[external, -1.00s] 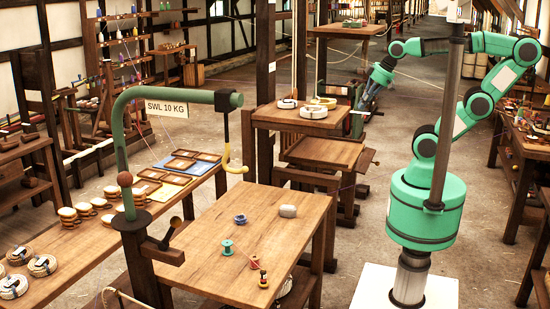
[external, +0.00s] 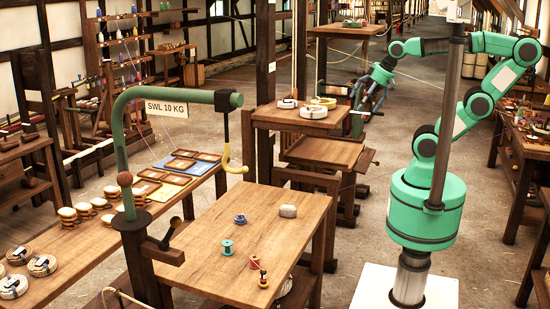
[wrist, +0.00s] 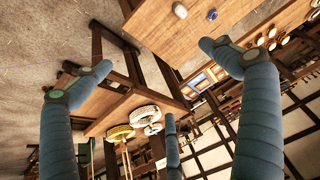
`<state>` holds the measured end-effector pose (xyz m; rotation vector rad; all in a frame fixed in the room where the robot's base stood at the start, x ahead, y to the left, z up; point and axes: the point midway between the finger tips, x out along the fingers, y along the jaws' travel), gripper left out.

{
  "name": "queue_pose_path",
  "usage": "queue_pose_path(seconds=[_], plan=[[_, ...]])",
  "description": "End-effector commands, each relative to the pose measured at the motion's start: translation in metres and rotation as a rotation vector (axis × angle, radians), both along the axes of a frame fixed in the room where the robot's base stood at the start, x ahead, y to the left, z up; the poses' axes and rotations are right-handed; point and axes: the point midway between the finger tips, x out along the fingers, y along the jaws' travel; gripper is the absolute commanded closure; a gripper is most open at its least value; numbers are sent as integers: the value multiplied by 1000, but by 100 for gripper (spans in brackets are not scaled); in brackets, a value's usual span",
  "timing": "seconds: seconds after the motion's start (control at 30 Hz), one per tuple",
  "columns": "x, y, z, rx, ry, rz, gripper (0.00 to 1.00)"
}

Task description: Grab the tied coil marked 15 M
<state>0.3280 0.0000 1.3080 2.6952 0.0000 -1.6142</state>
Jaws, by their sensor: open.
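Several tied coils lie on the raised wooden stand (external: 270,120) in the external view: a white coil at its front (external: 313,116), a yellowish coil (external: 323,100) and a white coil with a dark tie (external: 287,106). In the wrist view a white coil (wrist: 136,121) and a yellowish coil (wrist: 112,137) show, with another small white one partly hidden. I cannot read any length marking. My gripper (external: 370,98) is open and empty, right of the stand and apart from the coils. Its spread fingers show in the wrist view (wrist: 157,60).
More coils (external: 42,265) lie on the left bench. A green crane arm (external: 180,94) stands over it. A wooden post (external: 265,60) rises behind the stand.

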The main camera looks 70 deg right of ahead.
Motion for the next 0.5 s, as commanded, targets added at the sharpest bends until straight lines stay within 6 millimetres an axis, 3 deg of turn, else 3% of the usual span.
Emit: queue_pose_path(seconds=[0.5], plan=[[11,-3,11,2,11,-14,0]])
